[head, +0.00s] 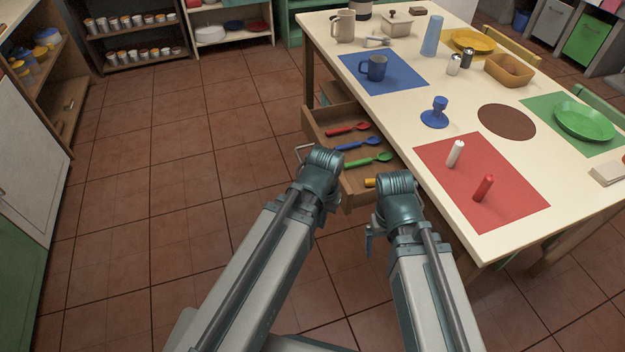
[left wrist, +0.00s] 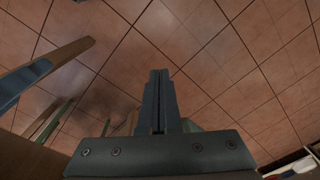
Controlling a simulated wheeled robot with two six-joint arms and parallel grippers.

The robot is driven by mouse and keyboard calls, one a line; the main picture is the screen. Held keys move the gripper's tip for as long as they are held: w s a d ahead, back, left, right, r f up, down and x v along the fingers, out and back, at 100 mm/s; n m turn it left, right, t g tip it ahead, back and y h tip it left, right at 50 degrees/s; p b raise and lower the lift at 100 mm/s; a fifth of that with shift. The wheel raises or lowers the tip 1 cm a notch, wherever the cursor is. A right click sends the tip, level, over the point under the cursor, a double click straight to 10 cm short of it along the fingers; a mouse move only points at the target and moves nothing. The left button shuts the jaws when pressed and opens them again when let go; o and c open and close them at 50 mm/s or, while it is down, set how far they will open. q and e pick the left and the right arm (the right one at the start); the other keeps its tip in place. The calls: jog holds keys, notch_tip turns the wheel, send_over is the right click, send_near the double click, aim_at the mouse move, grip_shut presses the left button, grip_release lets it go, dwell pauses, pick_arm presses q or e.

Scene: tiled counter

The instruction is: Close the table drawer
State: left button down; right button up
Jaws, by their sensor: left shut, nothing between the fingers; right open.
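The table drawer (head: 318,124) is pulled out from the left side of the table. It is wooden and holds a red spoon (head: 347,129), a blue spoon (head: 357,144), a green spoon (head: 368,160) and a partly hidden yellow item (head: 370,182). A metal handle (head: 303,151) shows on its outer face, beside my left wrist. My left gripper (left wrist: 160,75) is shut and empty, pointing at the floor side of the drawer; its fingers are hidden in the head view. My right gripper (head: 371,238) is open, mostly hidden by its wrist near the drawer's near corner.
The table (head: 400,130) carries a blue mat with a mug (head: 375,67), a red mat (head: 500,205) with two shakers, a blue stand (head: 436,112) and a green plate (head: 583,121). The tiled floor (head: 180,180) left of the drawer is clear. Shelves stand behind and left.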

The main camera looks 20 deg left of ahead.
pick_arm(q)
jog(key=w+a+f+n+h+b, duration=0.2)
jog(key=f+n+b, duration=0.1)
jog(key=f+b, duration=0.45)
jog(key=w+a+f+n+h+b, duration=0.2)
jog(key=f+n+b, duration=0.1)
jog(key=f+b, duration=0.5)
jog(key=w+a+r+n+t+h, duration=0.3)
jog(key=a+r+n+t+h, duration=0.3)
jog(key=r+n, duration=0.4)
jog(key=w+a+r+n+t+h, duration=0.4)
jog(key=a+r+n+h, duration=0.1)
jog(key=a+r+n, duration=0.45)
jog(key=s+x, duration=0.1)
jog(key=x, duration=1.3)
jog(key=shift+w+d+n, duration=0.25)
jog(key=shift+d+n, duration=0.2)
jog(key=shift+d, duration=0.15)
jog(key=shift+f, duration=0.1)
